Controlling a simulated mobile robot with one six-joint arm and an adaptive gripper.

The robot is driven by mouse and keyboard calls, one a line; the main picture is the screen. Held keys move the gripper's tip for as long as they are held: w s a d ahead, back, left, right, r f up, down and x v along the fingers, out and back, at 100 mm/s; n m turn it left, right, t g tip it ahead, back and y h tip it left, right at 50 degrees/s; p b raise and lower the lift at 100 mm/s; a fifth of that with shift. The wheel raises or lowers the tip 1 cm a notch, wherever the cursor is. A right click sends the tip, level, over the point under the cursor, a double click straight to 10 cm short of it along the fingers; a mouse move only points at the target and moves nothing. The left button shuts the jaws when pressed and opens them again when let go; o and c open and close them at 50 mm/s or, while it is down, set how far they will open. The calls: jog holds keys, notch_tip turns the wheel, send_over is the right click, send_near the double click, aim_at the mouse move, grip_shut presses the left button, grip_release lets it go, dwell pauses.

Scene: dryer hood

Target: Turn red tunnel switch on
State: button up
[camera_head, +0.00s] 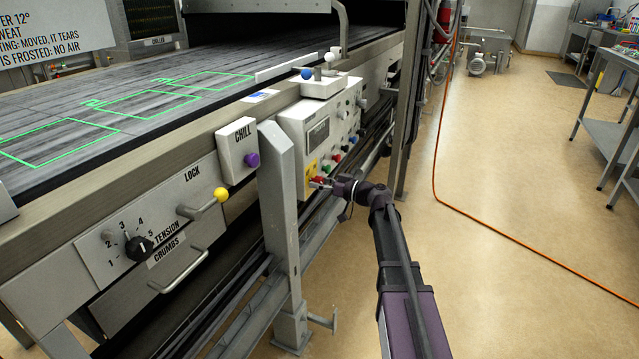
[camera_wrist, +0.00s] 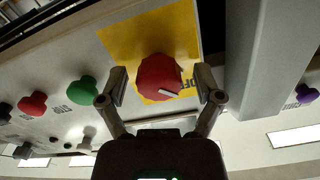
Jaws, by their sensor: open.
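The red tunnel switch (camera_wrist: 159,76) is a round knob on a yellow plate (camera_wrist: 125,38) in the wrist view. A white pointer mark on it points to the lower right, towards partly hidden black letters that look like part of OFF. My gripper (camera_wrist: 161,88) is open, with one finger on each side of the knob and small gaps showing. Whether the fingertips reach past the knob's front face, I cannot tell. In the head view the red switch (camera_head: 319,181) sits low on the grey control panel (camera_head: 300,130), mostly hidden by my gripper (camera_head: 327,184).
Green (camera_wrist: 82,90) and red (camera_wrist: 33,103) buttons sit left of the switch in the wrist view. A grey post (camera_wrist: 265,60) stands close on the right. The purple CHILL knob (camera_head: 252,160) and yellow LOCK handle (camera_head: 220,195) are left in the head view. Open floor lies right.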

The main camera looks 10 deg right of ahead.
jog(key=c, duration=1.2)
jog(key=shift+o, duration=0.2)
jog(key=shift+d, duration=0.15)
